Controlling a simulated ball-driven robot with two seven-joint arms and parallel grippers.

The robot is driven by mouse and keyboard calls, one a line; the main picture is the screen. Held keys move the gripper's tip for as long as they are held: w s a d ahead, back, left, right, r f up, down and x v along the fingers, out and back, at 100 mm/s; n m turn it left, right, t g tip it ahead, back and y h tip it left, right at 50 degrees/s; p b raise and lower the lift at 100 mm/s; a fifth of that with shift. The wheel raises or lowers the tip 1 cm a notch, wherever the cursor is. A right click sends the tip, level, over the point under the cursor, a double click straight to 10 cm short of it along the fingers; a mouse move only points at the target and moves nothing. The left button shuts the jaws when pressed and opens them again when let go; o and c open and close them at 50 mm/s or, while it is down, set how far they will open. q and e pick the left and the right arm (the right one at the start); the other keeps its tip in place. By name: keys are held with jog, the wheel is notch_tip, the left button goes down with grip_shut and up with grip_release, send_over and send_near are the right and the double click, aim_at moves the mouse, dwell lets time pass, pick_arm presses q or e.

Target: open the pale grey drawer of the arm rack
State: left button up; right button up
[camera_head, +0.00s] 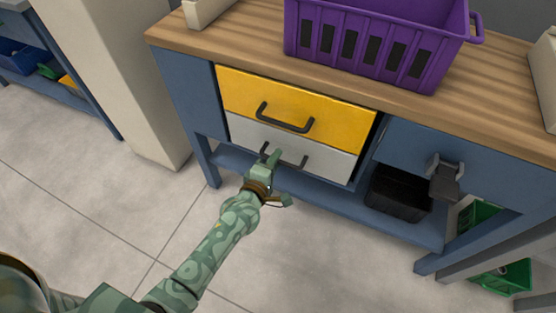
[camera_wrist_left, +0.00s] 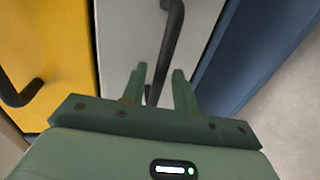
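The pale grey drawer (camera_head: 330,163) sits under a yellow drawer (camera_head: 330,118) in the blue bench. Its front looks flush with the frame, so it appears closed. Its dark bar handle (camera_head: 296,160) is partly hidden by my left gripper (camera_head: 275,168). In the left wrist view, the grey front (camera_wrist_left: 128,35) fills the middle and the handle (camera_wrist_left: 172,32) runs down toward my left gripper (camera_wrist_left: 160,80). The two fingers are apart, with the handle's lower end showing in the gap between them. I cannot tell whether they touch it. My right gripper is not in view.
A purple crate (camera_head: 375,45) stands on the wooden bench top. A black bin (camera_head: 397,195) sits on the lower shelf, and a dark grey fitting (camera_head: 445,175) is on the blue front to the right. A pale pillar (camera_head: 125,85) stands left. The floor (camera_head: 100,210) before the bench is clear.

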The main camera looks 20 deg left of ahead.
pick_arm(q)
jog(key=shift+w+f, duration=0.1)
jog(key=shift+w, duration=0.4)
grip_shut()
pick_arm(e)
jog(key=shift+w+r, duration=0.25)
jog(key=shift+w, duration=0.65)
pick_arm(q)
jog(key=shift+s, duration=0.1)
